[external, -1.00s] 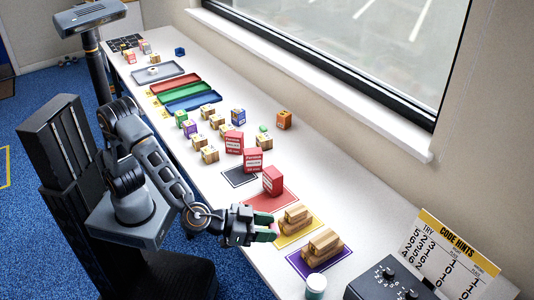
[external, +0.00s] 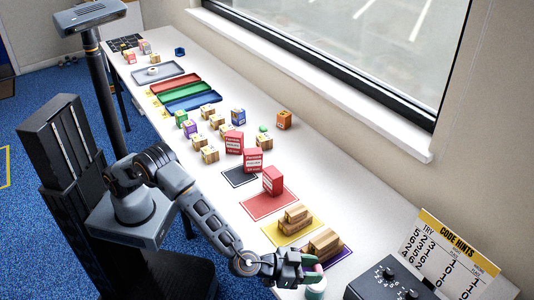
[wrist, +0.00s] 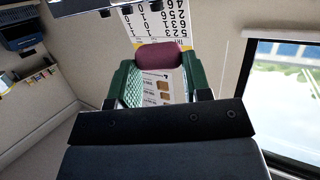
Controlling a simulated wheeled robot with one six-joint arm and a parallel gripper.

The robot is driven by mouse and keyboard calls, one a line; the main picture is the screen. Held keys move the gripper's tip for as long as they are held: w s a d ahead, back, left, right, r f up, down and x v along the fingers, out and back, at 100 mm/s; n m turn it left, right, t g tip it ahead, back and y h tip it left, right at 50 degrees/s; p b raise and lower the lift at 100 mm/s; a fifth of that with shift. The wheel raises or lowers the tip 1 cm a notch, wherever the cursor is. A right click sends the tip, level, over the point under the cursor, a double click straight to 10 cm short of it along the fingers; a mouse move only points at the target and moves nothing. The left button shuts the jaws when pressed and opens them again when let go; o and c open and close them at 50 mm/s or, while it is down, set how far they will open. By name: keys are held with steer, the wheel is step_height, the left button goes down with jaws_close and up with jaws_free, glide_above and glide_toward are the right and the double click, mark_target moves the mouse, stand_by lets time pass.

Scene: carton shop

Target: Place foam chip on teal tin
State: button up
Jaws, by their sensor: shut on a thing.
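The foam chip is a dark maroon, rounded piece (wrist: 160,56) in the wrist view, held between the green fingertips of my gripper (wrist: 158,78). In the external view my gripper (external: 310,266) is at the near end of the bench, directly over or just touching the teal tin (external: 316,291). A small pinkish bit of the chip (external: 316,268) shows at the fingertips. The tin's top is mostly hidden by the gripper, and I cannot tell whether the chip touches it.
A purple mat with stacked wooden blocks (external: 324,243) lies just behind the gripper. A dark control box (external: 390,282) with knobs and a code hints board (external: 450,260) stand to the right. Yellow (external: 283,240) and red mats lie farther along the bench.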

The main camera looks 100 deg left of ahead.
steer(key=shift+f, duration=1.6)
steer(key=shift+f, duration=0.1)
steer(key=o, duration=0.8)
steer(key=shift+o, duration=0.2)
